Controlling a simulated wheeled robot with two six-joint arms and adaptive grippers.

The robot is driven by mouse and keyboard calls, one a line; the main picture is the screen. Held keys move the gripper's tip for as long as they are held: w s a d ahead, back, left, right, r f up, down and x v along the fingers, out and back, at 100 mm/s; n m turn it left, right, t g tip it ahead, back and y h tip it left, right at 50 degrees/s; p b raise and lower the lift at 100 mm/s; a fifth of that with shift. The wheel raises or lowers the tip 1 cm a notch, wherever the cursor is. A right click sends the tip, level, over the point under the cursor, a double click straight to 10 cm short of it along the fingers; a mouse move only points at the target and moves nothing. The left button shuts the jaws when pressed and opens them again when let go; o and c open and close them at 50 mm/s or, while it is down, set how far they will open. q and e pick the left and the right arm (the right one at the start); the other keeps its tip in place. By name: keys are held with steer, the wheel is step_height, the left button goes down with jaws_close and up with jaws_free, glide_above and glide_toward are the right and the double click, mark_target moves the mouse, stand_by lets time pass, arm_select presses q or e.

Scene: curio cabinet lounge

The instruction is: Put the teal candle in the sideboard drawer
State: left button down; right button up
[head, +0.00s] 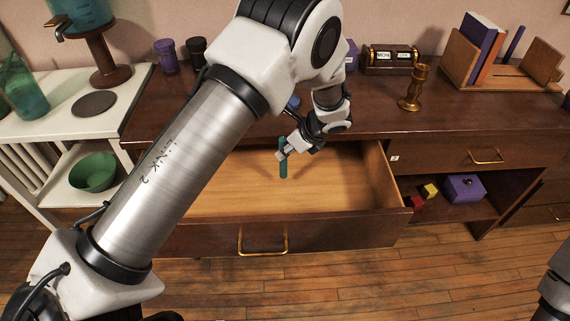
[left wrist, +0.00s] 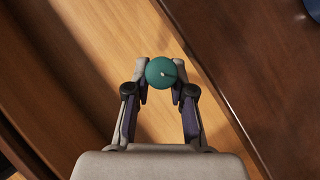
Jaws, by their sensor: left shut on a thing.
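My left gripper (head: 284,153) is shut on the teal candle (head: 283,167), which hangs upright over the open sideboard drawer (head: 230,199). In the left wrist view the candle (left wrist: 161,72) shows end-on, its wick toward the camera, between the two fingertips (left wrist: 160,78). The light wooden drawer floor (left wrist: 60,60) lies below it. I cannot tell how far the candle's lower end is from the floor. The drawer is pulled out of the dark sideboard (head: 450,108) and looks empty where it shows; my left arm hides part of it. The right gripper is not in view.
A brass candlestick (head: 413,88) and a book rack (head: 515,75) stand on the sideboard top. Purple and black cups (head: 167,56) stand at its left back. A purple box (head: 464,187) sits on the lower shelf. A white stand (head: 60,119) is at the left.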

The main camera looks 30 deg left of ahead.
mark_target(286, 162)
arm_select(q)
step_height(286, 162, down, 5)
stand_by(0.3)
steer(key=c, duration=1)
jaws_free()
steer(key=shift+f, duration=0.1)
steer(key=shift+r, duration=0.3)
steer(key=v, duration=1.1)
steer(key=shift+d+r+p, duration=0.3)
steer(key=shift+d+p, duration=0.05)
steer(key=shift+p, duration=0.1)
